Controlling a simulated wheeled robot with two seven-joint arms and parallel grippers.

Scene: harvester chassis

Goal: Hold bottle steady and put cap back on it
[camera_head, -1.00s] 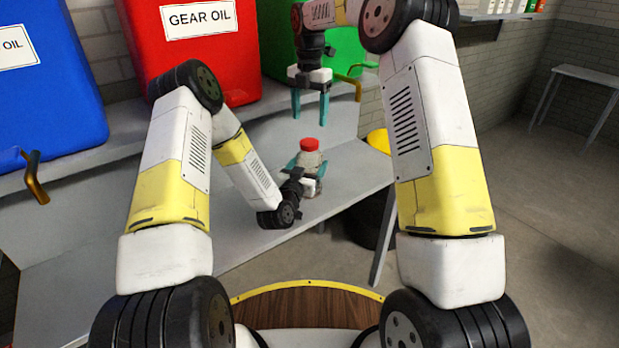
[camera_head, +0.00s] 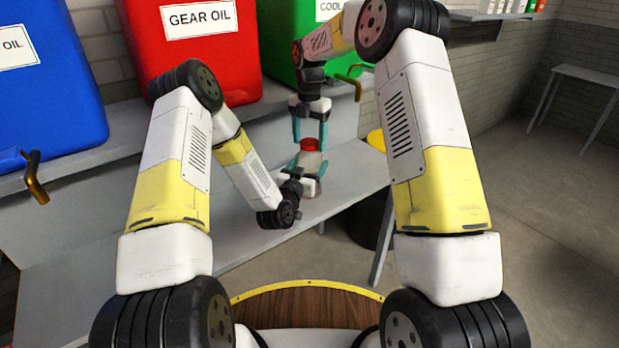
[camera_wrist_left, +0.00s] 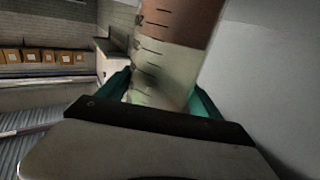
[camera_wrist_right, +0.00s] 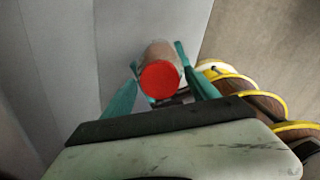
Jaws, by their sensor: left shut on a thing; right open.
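The bottle (camera_head: 309,164) stands upright on the grey bench, its top showing a red cap (camera_head: 309,144). I cannot tell whether the cap is threaded on. In the left wrist view the bottle (camera_wrist_left: 165,70) is translucent with measuring marks and a reddish-brown upper part. My left gripper (camera_head: 306,170) is shut on the bottle's side. My right gripper (camera_head: 309,140) points straight down over the bottle, its open teal fingers either side of the cap. In the right wrist view the cap (camera_wrist_right: 159,82) lies between the fingers, with gaps showing.
The grey bench (camera_head: 250,235) has free room left of the bottle. Red (camera_head: 205,60), blue (camera_head: 45,90) and green (camera_head: 300,40) oil containers with taps stand behind.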

